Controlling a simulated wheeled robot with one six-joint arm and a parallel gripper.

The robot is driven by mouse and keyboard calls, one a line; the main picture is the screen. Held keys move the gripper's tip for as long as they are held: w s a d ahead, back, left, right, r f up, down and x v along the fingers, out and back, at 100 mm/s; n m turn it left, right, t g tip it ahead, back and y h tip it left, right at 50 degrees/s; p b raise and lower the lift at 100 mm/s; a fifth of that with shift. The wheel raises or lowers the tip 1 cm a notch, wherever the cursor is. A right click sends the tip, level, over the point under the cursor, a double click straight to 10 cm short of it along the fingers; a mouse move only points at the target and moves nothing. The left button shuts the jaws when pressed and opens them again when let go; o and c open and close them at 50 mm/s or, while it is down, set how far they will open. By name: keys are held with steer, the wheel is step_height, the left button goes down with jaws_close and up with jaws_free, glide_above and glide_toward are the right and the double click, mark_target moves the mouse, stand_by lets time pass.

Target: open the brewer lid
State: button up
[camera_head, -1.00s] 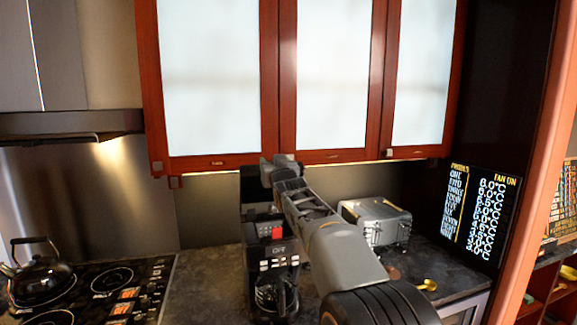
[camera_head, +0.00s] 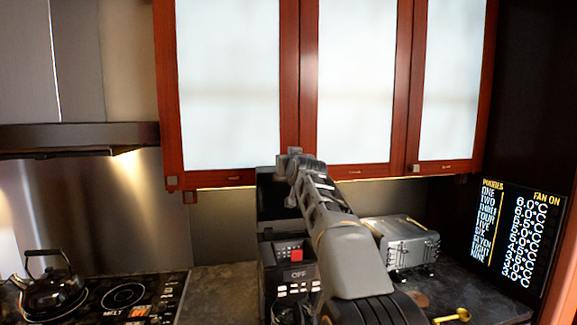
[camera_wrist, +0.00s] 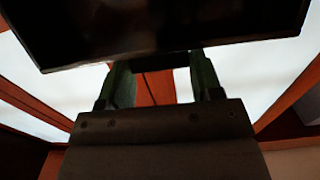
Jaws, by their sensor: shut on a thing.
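My gripper (camera_head: 285,165) is at the lid's upper edge, with my arm reaching in from the lower right and covering part of the brewer. In the wrist view, a dark slab, apparently the lid (camera_wrist: 170,32), spans the top. My gripper (camera_wrist: 160,66) has its two fingers spread around a dark part at the slab's edge. The fingertips are hidden by the slab.
Red-framed cabinets (camera_head: 230,95) with pale panels hang just above my gripper. A grey metal toaster-like box (camera_head: 408,247) stands right of the brewer. A black kettle (camera_head: 50,290) sits on the stove at left. A golden object (camera_head: 452,316) lies at lower right.

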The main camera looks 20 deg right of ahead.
steer(key=shift+s+r, duration=0.1)
steer(key=shift+r, duration=0.35)
steer(key=o, duration=0.9)
steer(key=shift+c, duration=0.2)
steer(key=shift+o, duration=0.9)
steer(key=shift+s, duration=0.1)
steer(key=shift+o, duration=1.2)
steer(key=shift+f, duration=0.25)
steer(key=b+v, duration=0.6)
steer(key=v, duration=0.7)
steer(key=shift+s, duration=0.3)
